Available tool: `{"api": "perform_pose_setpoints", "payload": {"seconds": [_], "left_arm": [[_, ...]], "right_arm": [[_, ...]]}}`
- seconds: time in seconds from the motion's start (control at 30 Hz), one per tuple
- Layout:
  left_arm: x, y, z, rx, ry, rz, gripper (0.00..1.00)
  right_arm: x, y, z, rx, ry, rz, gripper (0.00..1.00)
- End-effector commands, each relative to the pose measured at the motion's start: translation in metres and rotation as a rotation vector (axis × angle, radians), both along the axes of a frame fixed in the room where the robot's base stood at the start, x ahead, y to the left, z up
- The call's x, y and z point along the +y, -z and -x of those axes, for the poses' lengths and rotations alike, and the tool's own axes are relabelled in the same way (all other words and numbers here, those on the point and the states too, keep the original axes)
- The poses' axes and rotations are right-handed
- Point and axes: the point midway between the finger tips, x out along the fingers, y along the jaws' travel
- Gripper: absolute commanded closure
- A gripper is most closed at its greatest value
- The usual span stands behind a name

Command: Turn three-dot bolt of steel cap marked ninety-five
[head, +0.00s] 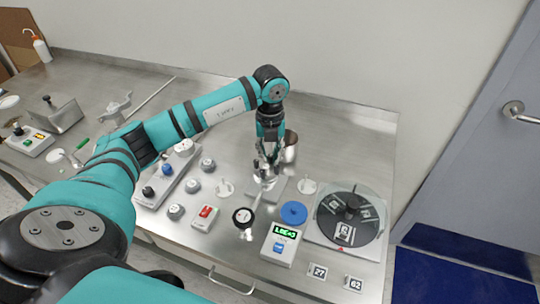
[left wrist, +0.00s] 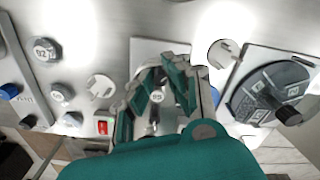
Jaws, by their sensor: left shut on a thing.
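The steel cap marked 95 (left wrist: 157,97) shows between my left fingers in the left wrist view, above a grey plate. In the head view my left gripper (head: 266,168) points down at this small steel part on the plate (head: 292,190). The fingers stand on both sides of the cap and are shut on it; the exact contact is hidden. In the left wrist view the gripper (left wrist: 160,92) fills the middle. No dots on a bolt can be made out. My right gripper is not in view.
To the right are a blue disc (head: 293,213), a display box (head: 281,244) and a dark turntable (head: 350,218). To the left are several round knobs, a red switch (head: 205,216) and a white clip (head: 226,188). The back right of the bench is clear.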

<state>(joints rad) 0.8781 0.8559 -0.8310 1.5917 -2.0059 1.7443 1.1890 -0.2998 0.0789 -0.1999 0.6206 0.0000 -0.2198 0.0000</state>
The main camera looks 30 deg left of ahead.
Motion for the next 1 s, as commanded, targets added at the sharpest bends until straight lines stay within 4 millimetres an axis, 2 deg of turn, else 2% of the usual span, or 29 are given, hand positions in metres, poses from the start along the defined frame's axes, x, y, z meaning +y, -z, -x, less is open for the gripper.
{"api": "perform_pose_setpoints", "payload": {"seconds": [0.4,0.7,0.73,0.8,1.0], "left_arm": [[0.0,-0.001,-0.002,-0.005,0.211,0.001,1.0],[0.0,-0.002,-0.001,-0.005,0.222,0.001,1.0],[0.0,-0.002,-0.001,-0.005,0.222,0.001,0.84],[0.0,-0.002,-0.001,-0.005,0.222,0.001,0.77],[0.0,-0.001,-0.001,-0.003,0.222,0.001,0.77]], "right_arm": [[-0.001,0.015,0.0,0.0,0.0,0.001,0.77],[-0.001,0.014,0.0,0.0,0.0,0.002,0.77],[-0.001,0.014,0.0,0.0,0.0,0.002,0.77],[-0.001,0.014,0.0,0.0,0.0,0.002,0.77],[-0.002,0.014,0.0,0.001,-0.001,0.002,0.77]]}}
